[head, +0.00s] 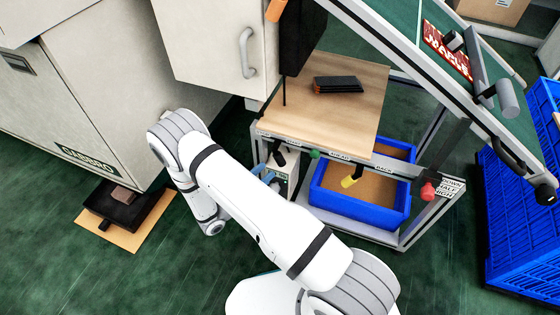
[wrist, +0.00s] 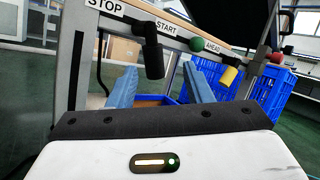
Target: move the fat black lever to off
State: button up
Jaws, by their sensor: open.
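The fat black lever (wrist: 154,60) hangs from the front edge of the bench, between the STOP label (wrist: 105,6) and the START label (wrist: 167,28). Its thick grip points down beneath START; it also shows in the head view (head: 280,159). My gripper (wrist: 160,88) is open, with its two blue fingers apart and empty. In the wrist view the lever's grip appears between the fingers, a little above their middle; I cannot tell how far beyond the tips it is. In the head view my gripper (head: 265,172) is at the bench's front left corner, close to the lever.
Along the same edge are a green knob (wrist: 197,44), a yellow lever (wrist: 229,74) and a red knob (wrist: 276,57). A thin black rod (wrist: 101,72) hangs left of the lever. A blue bin (head: 335,202) stands under the bench. A cream cabinet (head: 100,100) stands left.

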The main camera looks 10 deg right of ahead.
aim_at(279, 159)
jog(key=shift+n+t, duration=0.3)
jog(key=shift+t, duration=0.1)
jog(key=x, duration=0.2)
jog(key=b+x, duration=0.1)
jog(key=x, duration=0.1)
jog(key=f+b+x, duration=0.1)
jog(key=x, duration=0.2)
jog(key=shift+w+d, duration=0.15)
jog(key=shift+w, duration=0.15)
jog(key=c, duration=1)
